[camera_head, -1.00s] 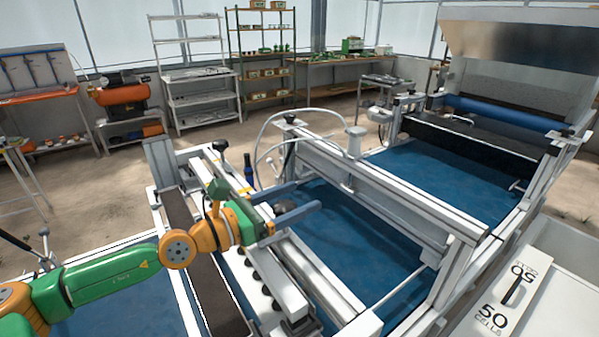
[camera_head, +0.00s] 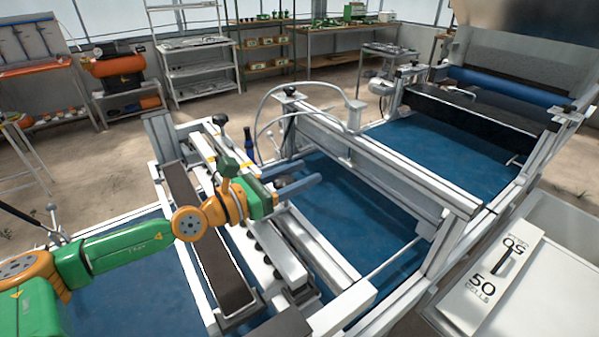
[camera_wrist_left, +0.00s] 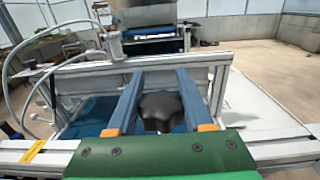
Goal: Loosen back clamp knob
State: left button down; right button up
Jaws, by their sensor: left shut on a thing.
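A black lobed clamp knob (camera_wrist_left: 160,110) sits between the two blue-grey fingers of my left gripper (camera_wrist_left: 158,76) in the wrist view. The fingers are shut on it from both sides, and their tips reach past it. In the head view my left gripper (camera_head: 308,171) is over the white rail beside the blue belt, and its green and orange wrist mostly hides the knob. Another black knob (camera_head: 220,120) stands upright at the far end of the rail, to the left. My right gripper is not in view.
A white cross-frame (camera_head: 385,165) with a curved hose (camera_head: 268,110) spans the blue belt (camera_head: 340,220) just beyond the gripper. A white "50 cells" plate (camera_head: 495,285) lies at the right.

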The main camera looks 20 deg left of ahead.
pick_arm(q)
jog(key=n+y+p, duration=0.2)
jog(key=y, duration=0.1)
jog(key=a+n+t+y+p, duration=0.1)
jog(key=n+y+p, duration=0.2)
jog(key=y, duration=0.1)
jog(key=n+t+y+p, duration=0.1)
jog(key=n+y+p, duration=0.1)
jog(key=y+p, duration=0.1)
jog(key=shift+w+a+n+y, duration=0.2)
jog(key=shift+a+n+y, duration=0.15)
jog(key=shift+y, duration=0.25)
jog(key=n+y, duration=0.1)
jog(key=y, duration=0.1)
jog(key=a+n+y, duration=0.1)
jog(key=y, duration=0.1)
jog(key=shift+g, duration=0.3)
jog(key=shift+s+a+r+n+g+y, duration=0.1)
jog(key=shift+s+a+n+g+y, duration=0.1)
jog(key=shift+n+g+y, duration=0.65)
jog(key=shift+s+a+r+n+g+y, duration=0.15)
jog(key=shift+n+g+y, duration=0.3)
jog(key=shift+n+y, duration=0.8)
jog(key=shift+a+y, duration=0.1)
jog(key=shift+y, duration=0.2)
